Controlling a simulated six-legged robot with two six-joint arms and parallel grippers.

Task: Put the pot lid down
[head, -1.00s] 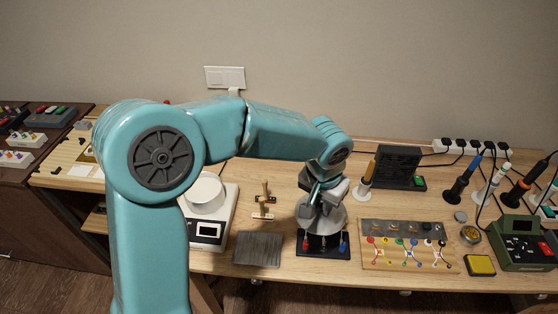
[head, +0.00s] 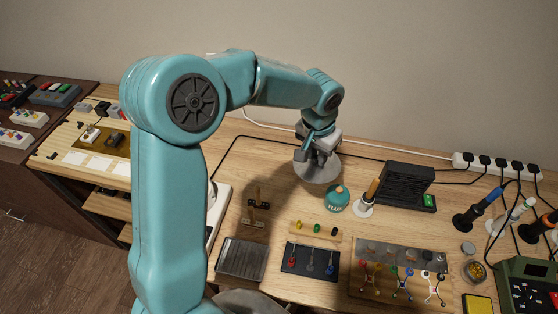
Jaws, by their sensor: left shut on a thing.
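The pot lid (head: 318,172) is a round grey disc in the head view. My left gripper (head: 318,154) is shut on it from above. The lid is over the back middle of the wooden bench, left of a teal pot (head: 337,199). The gripper hides the top of the lid. I cannot tell whether the lid's underside touches the bench. My right gripper is not in view.
A soldering iron in a white stand (head: 365,203) and a black box (head: 404,186) stand to the right. A cable runs along the back.

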